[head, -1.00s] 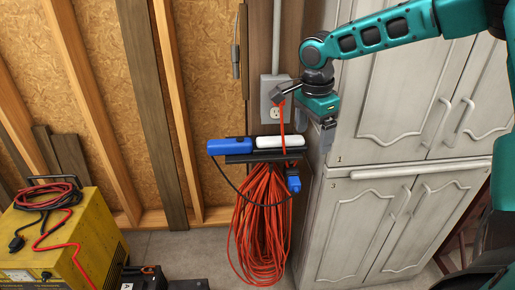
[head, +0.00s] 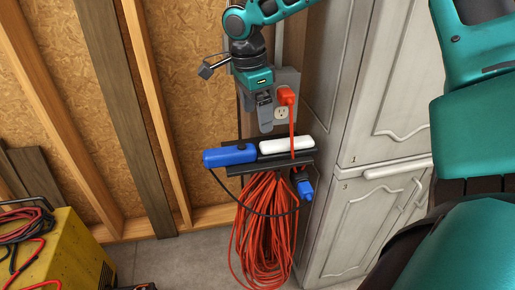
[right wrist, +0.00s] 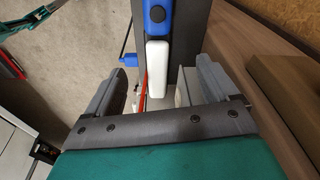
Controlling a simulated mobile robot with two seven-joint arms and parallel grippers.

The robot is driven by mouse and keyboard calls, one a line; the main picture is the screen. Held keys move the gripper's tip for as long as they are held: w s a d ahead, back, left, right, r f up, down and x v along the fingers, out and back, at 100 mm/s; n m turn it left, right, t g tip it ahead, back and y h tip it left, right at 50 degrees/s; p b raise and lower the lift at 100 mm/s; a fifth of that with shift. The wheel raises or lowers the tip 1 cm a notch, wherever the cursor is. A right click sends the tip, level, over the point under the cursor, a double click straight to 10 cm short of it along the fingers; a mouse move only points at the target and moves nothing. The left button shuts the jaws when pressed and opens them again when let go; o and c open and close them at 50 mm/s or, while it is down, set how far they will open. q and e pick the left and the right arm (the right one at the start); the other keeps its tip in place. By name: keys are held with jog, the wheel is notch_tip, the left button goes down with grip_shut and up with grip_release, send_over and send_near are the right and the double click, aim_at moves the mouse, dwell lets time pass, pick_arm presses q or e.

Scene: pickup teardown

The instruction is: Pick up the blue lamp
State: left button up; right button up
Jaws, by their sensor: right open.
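The blue lamp (head: 230,155) has a blue body with a dark button and a white section (head: 287,144) to its right. It lies on a dark wall-mounted shelf (head: 272,163). My right gripper (head: 265,128) is open, pointing down just above the lamp, near where blue meets white. In the right wrist view the open fingers (right wrist: 160,85) stand on either side, with the lamp's white part (right wrist: 158,66) between them and its blue part (right wrist: 157,14) beyond. No contact is clear. My left gripper is out of view.
An orange plug (head: 286,96) sits in the wall outlet close beside my gripper. A coiled orange cord (head: 265,235) with a blue connector (head: 304,187) hangs below the shelf. A grey cabinet (head: 370,200) stands to the right. A yellow machine (head: 65,250) is at lower left.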

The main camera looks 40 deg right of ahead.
aim_at(262, 145)
jog(key=f, duration=0.7)
jog(key=s+d+f, duration=0.1)
jog(key=f, duration=0.2)
jog(key=shift+d+f, duration=0.1)
jog(key=shift+f, duration=0.1)
jog(key=shift+c, duration=0.5)
jog(key=shift+w, duration=0.1)
grip_shut()
jog(key=shift+r, duration=0.1)
